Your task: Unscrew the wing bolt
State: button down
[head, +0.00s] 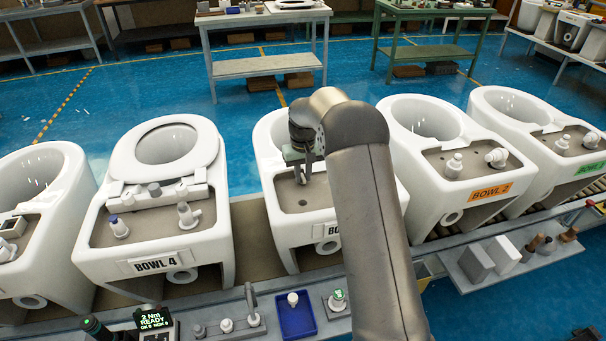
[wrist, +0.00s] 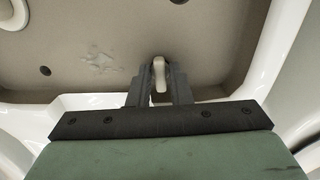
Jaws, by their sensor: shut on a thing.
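My gripper (head: 302,172) reaches down onto the grey-brown deck of the middle bowl (head: 268,150), whose label is partly hidden by my arm. In the wrist view my gripper's dark fingers (wrist: 158,88) are shut around a small off-white wing bolt (wrist: 159,72), one finger on each side. The bolt stands at the deck (wrist: 100,42) near its edge. Its lower part and thread are hidden, so I cannot tell how far it is screwed in. In the head view the bolt is hidden behind the fingers.
Bowl 4 (head: 190,248) with a seat stands left, Bowl 2 (head: 488,190) right, with white fittings on their decks. Along the front are a blue tray (head: 297,318) holding a white part, a green-lit display (head: 154,318) and a side shelf (head: 470,285). Dark holes (wrist: 45,71) show in the deck.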

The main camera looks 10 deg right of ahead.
jog(key=shift+n, duration=0.3)
jog(key=n, duration=0.4)
jog(key=shift+d, duration=0.1)
jog(key=n+p, duration=0.1)
jog(key=n, duration=0.4)
jog(key=c, duration=1.6)
grip_release()
jog(key=shift+c, duration=0.2)
jog(key=shift+w, duration=0.1)
jog(key=shift+r+p, duration=1.1)
jog(key=shift+r, duration=0.7)
